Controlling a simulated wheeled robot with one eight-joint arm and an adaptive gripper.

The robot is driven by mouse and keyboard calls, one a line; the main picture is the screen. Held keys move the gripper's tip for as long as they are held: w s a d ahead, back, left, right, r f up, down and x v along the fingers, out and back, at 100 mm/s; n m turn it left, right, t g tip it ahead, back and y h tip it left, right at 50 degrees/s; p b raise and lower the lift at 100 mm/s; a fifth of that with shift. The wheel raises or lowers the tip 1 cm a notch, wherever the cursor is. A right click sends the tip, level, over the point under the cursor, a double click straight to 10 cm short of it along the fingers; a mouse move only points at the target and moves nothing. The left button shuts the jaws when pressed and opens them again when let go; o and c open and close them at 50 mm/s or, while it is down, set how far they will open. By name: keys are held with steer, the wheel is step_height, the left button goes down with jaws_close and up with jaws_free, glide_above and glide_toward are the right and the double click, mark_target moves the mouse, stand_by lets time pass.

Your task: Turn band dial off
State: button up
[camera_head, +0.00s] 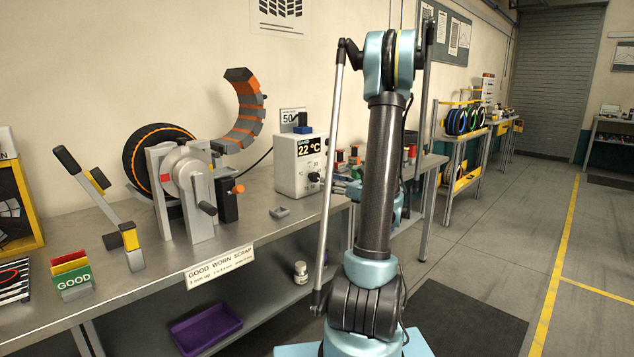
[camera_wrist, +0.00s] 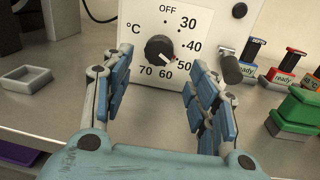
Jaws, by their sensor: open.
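The band dial is a round black knob (camera_wrist: 159,48) on the white front panel (camera_wrist: 140,18) of a control box, facing me in the wrist view. Its scale has OFF at the top and 30 to 70 °C around it. The knob's white mark points to the lower right, near 50. The box (camera_head: 287,172) also shows in the head view, with a display (camera_head: 309,148) reading BAND 22 °C. My gripper (camera_wrist: 158,72) is open and empty, its blue-padded fingers on either side of the knob and below it. I see no contact with the knob.
A black-tipped lever (camera_wrist: 241,60) stands right of the dial. Small blocks marked ready (camera_wrist: 287,68) and green blocks (camera_wrist: 300,108) lie further right. A small grey tray (camera_wrist: 26,79) lies left on the bench. A tyre clamp (camera_head: 185,175) stands left of the box.

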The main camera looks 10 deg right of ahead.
mark_target(317, 178)
steer(key=x, duration=0.8)
steer(key=shift+c, duration=0.4)
steer(key=c, duration=1)
steer(key=shift+d, duration=0.15)
